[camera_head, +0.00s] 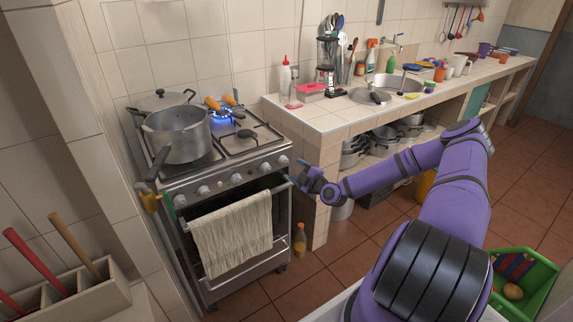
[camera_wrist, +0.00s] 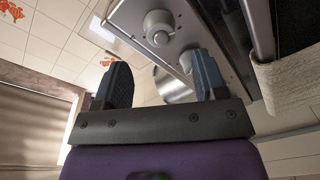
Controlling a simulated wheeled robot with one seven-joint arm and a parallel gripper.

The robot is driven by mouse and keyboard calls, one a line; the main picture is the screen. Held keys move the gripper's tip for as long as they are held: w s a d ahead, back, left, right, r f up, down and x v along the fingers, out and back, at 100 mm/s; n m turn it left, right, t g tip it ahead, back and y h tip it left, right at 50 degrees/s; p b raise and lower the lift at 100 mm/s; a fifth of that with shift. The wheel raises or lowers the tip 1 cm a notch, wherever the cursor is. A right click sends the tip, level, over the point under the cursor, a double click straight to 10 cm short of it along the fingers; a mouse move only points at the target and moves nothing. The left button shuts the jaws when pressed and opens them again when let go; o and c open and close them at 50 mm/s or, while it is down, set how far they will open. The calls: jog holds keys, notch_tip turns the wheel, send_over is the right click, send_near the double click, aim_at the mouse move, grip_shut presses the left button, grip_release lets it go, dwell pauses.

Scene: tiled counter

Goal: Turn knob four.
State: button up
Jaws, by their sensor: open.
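The stove (camera_head: 222,160) has a row of round knobs along its front panel. No numbers can be read on them, so I cannot tell for sure which is knob four. Two knobs sit near the panel's right end, one (camera_head: 265,167) and the rightmost (camera_head: 283,160). My gripper (camera_head: 298,176) is just in front of and right of that end, open and empty. In the wrist view my gripper's fingers (camera_wrist: 162,80) are spread wide. One knob (camera_wrist: 158,27) lies beyond them, and another (camera_wrist: 187,60) is partly hidden by the right finger. Neither finger visibly touches a knob.
A pot (camera_head: 178,135) stands on the stove's left front. A blue flame (camera_head: 222,112) burns at the back right. A towel (camera_head: 230,230) hangs on the oven handle below the knobs. The tiled counter (camera_head: 325,122) stands close on the right. A bottle (camera_head: 300,240) stands on the floor.

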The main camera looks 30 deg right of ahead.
aim_at(287, 163)
jog(key=w, duration=0.4)
jog(key=w+a, duration=0.1)
jog(key=w, duration=0.1)
jog(key=shift+w, duration=0.35)
jog(key=shift+c, duration=0.4)
